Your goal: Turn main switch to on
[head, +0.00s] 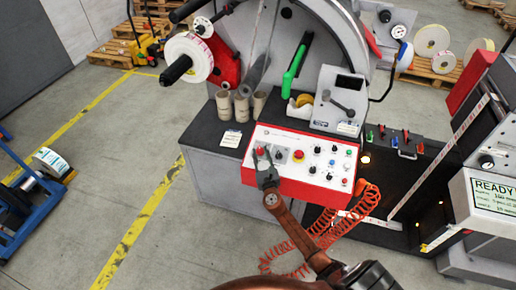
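The control panel (312,152) has a white face and a red body, and carries several buttons, knobs and a red emergency stop (298,156) on yellow. My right gripper (264,155) is over the left end of the panel, with its fingers pointing away from me. A small red part (260,151) shows at its fingertips; the fingers cover most of this spot. I cannot make out the main switch or its position, or whether the fingers are closed on anything. My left gripper is out of view.
Cardboard cores (242,106) stand left behind the panel. A grey box with a lever (340,102) is behind it. A coiled orange hose (350,212) hangs below its right side. A READY sign (492,196) is at right.

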